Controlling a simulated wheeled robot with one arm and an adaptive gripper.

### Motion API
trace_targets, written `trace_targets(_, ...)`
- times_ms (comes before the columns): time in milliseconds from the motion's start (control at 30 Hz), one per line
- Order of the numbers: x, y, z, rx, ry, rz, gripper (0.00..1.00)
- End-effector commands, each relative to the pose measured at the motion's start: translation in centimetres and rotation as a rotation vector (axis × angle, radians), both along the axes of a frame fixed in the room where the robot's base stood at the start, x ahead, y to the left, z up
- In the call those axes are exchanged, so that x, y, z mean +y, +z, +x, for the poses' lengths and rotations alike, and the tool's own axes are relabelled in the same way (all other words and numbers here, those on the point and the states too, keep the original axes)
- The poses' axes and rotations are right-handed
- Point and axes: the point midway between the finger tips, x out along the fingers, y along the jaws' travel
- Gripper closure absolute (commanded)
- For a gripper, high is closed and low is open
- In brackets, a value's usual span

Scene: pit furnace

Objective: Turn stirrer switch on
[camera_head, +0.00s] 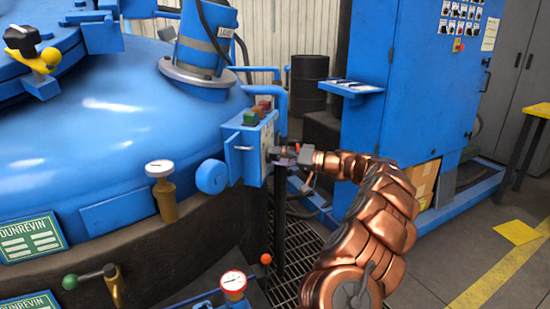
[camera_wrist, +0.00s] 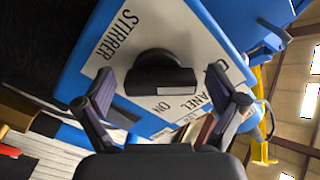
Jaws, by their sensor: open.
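The stirrer switch (camera_wrist: 160,75) is a black rotary knob on a blue and white panel (camera_wrist: 205,35) marked STIRRER, with an ON label beside the knob. The wrist view shows it straight ahead, between my two fingers. My gripper (camera_wrist: 165,108) is open, one dark finger on each side of the knob's near end; I cannot tell whether they touch it. In the head view, my gripper (camera_head: 284,156) is at the right face of the blue control box (camera_head: 247,150), and the knob is mostly hidden there.
Green and red buttons (camera_head: 251,117) sit on top of the control box. The large blue furnace (camera_head: 110,130) fills the left. A tall blue cabinet (camera_head: 410,90) with a small shelf (camera_head: 350,88) stands to the right. Grating (camera_head: 300,250) covers the floor below.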

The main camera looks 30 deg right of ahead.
Motion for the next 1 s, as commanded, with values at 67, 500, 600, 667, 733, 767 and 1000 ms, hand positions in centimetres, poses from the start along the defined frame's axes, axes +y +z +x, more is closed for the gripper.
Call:
trace_targets(67, 0.15, 0.01, 0.09, -0.001, 0.001, 0.0, 0.05)
trace_targets(500, 0.17, 0.01, 0.06, -0.001, 0.002, 0.0, 0.36)
trace_targets(600, 0.18, 0.01, 0.06, -0.001, 0.002, 0.0, 0.47)
trace_targets(667, 0.18, 0.01, 0.06, -0.001, 0.002, 0.0, 0.53)
trace_targets(733, 0.18, 0.01, 0.06, -0.001, 0.002, 0.0, 0.6)
trace_targets(767, 0.19, 0.02, 0.05, -0.001, 0.002, 0.0, 0.64)
trace_targets(1000, 0.19, 0.08, 0.05, 0.011, 0.002, 0.013, 0.65)
